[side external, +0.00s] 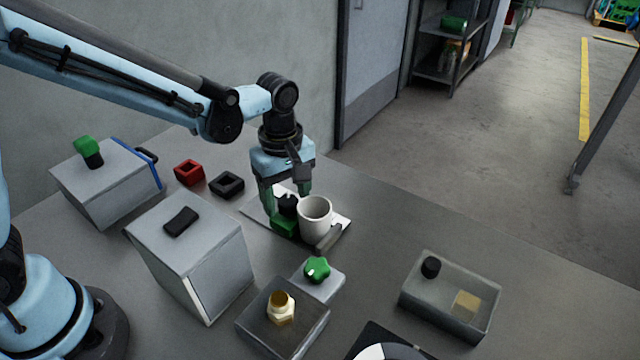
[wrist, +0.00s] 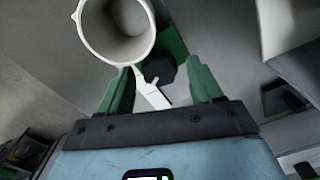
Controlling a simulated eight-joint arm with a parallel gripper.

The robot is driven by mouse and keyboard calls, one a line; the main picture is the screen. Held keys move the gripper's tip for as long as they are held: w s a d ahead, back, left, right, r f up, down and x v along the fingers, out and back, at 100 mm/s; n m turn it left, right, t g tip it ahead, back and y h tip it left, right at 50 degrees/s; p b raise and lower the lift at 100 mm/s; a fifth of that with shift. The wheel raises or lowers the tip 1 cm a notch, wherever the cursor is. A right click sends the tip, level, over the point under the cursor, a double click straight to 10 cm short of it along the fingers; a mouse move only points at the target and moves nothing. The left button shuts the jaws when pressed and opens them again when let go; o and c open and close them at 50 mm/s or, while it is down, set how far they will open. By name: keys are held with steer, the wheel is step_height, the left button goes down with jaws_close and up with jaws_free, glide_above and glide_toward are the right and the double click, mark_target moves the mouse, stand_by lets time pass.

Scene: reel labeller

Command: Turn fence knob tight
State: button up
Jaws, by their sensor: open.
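A black knob (side external: 288,202) sits on a green block (side external: 285,228) on a pale flat plate (side external: 341,221); I take this as the fence knob. My gripper (side external: 286,191) points down over it, open, with one green finger on each side. In the wrist view the dark knob (wrist: 160,68) shows between the spread fingertips (wrist: 160,75), and the green block (wrist: 172,42) is partly hidden behind it. I cannot tell whether the fingers touch the knob.
A green star knob (side external: 317,269) and a brass fitting (side external: 281,307) stand on grey blocks in front. Red (side external: 188,173) and black (side external: 227,185) square holders lie behind left.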

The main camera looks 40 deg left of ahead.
mark_target(287, 199)
steer(key=c, duration=1.1)
steer(key=shift+o, duration=0.2)
steer(key=shift+m, duration=1.6)
steer(key=o, duration=1.1)
steer(key=shift+c, duration=0.2)
steer(key=shift+r, duration=0.1)
step_height(287, 199, up, 12)
